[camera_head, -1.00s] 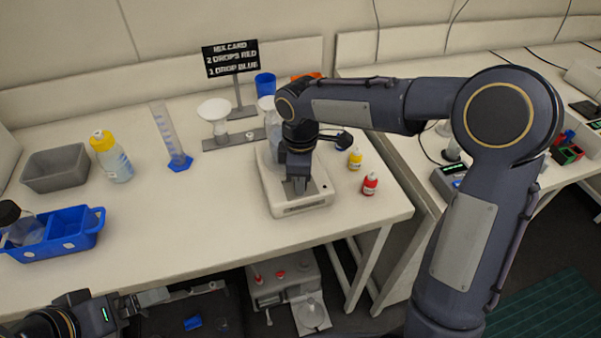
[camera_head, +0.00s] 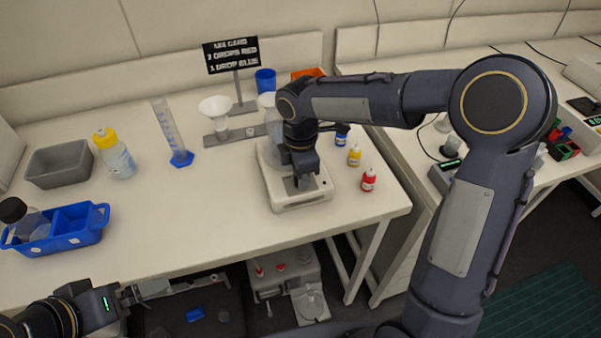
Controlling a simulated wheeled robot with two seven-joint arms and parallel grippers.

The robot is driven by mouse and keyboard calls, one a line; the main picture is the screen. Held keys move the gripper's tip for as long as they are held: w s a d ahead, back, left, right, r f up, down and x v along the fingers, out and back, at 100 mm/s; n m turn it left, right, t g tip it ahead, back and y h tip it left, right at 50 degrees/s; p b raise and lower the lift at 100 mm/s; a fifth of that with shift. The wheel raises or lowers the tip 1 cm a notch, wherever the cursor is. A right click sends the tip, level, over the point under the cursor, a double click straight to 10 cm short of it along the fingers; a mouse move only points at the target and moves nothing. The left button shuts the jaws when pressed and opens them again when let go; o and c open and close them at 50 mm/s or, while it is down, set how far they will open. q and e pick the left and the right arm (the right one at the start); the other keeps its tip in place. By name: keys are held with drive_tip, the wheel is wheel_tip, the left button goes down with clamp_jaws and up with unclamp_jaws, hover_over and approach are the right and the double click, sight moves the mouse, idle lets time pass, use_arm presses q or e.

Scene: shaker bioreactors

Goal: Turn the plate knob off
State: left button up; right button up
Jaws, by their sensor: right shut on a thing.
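The plate (camera_head: 300,203) is a white stirrer-type device near the front right of the left bench, with a clear flask (camera_head: 272,152) standing on it, partly behind my arm. My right gripper (camera_head: 299,187) points down at the front part of the plate. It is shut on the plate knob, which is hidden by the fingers. My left gripper (camera_head: 165,288) is low at the bottom left, in front of the bench edge and away from the plate. Its finger opening is not clear.
Red (camera_head: 369,181), yellow (camera_head: 354,156) and blue (camera_head: 341,137) dropper bottles stand right of the plate. A stand with a funnel (camera_head: 214,108) and a sign (camera_head: 231,56) is behind. A blue caddy (camera_head: 75,226) sits left. The bench's front middle is clear.

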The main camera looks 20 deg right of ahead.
drive_tip(key=shift+r, duration=0.1)
drive_tip(key=o, duration=1)
wheel_tip(320, 180, up, 8)
drive_tip(key=shift+f, duration=0.2)
